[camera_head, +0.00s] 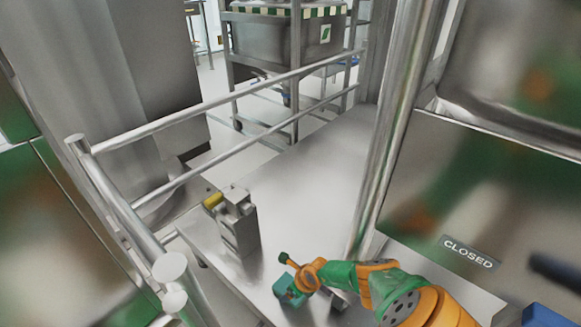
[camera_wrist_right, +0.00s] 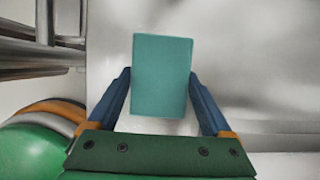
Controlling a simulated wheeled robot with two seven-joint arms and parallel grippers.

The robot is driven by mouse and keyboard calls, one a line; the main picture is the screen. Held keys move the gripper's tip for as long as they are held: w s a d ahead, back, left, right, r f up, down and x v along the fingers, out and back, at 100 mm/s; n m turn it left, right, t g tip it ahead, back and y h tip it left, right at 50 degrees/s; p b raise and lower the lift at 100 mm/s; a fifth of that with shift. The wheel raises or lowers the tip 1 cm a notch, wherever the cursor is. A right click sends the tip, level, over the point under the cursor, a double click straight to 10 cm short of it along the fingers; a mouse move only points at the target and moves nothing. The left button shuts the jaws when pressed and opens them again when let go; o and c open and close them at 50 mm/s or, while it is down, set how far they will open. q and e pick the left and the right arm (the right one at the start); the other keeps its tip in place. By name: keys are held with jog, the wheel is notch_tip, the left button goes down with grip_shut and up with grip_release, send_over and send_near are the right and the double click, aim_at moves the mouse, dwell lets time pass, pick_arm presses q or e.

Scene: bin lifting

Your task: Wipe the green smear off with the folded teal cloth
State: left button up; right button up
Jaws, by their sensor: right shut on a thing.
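The folded teal cloth (camera_head: 286,291) is at my right gripper (camera_head: 298,284), low in the middle of the head view, over the metal table near its front part. In the right wrist view, the cloth (camera_wrist_right: 161,80) is a flat teal rectangle between the two blue fingers of my right gripper (camera_wrist_right: 160,74), which is shut on it. Whether the cloth touches the table surface is hard to tell. I cannot make out a green smear in either view; part of the table is hidden by my right arm. My left gripper is not in view.
A grey metal device (camera_head: 238,225) with a yellow part stands on the metal table (camera_head: 310,170), left of the cloth. Steel rails (camera_head: 230,97) run behind. An upright post (camera_head: 395,130) and a panel marked CLOSED (camera_head: 470,252) are to the right. The middle tabletop is clear.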

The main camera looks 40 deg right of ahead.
aim_at(283, 281)
jog(key=w, duration=0.1)
jog(key=w+b, duration=0.1)
jog(key=w, duration=0.1)
jog(key=shift+w+a+b, duration=0.2)
jog(key=shift+w+b, duration=0.1)
jog(key=w+b, duration=0.3)
jog(key=shift+w+a+f, duration=0.15)
jog(key=shift+w+f, duration=0.05)
jog(key=shift+f, duration=0.1)
jog(key=shift+w+r, duration=0.2)
jog(key=shift+w, duration=0.1)
jog(key=w+b, duration=0.3)
jog(key=shift+a+f+b, duration=0.1)
jog(key=shift+f+b, duration=0.15)
jog(key=shift+b, duration=0.15)
jog(key=shift+w+r+b, duration=0.25)
jog(key=shift+w+b, duration=0.1)
jog(key=shift+w, duration=0.1)
jog(key=shift+r, duration=0.15)
notch_tip(283, 281, up, 9)
jog(key=p, duration=0.9)
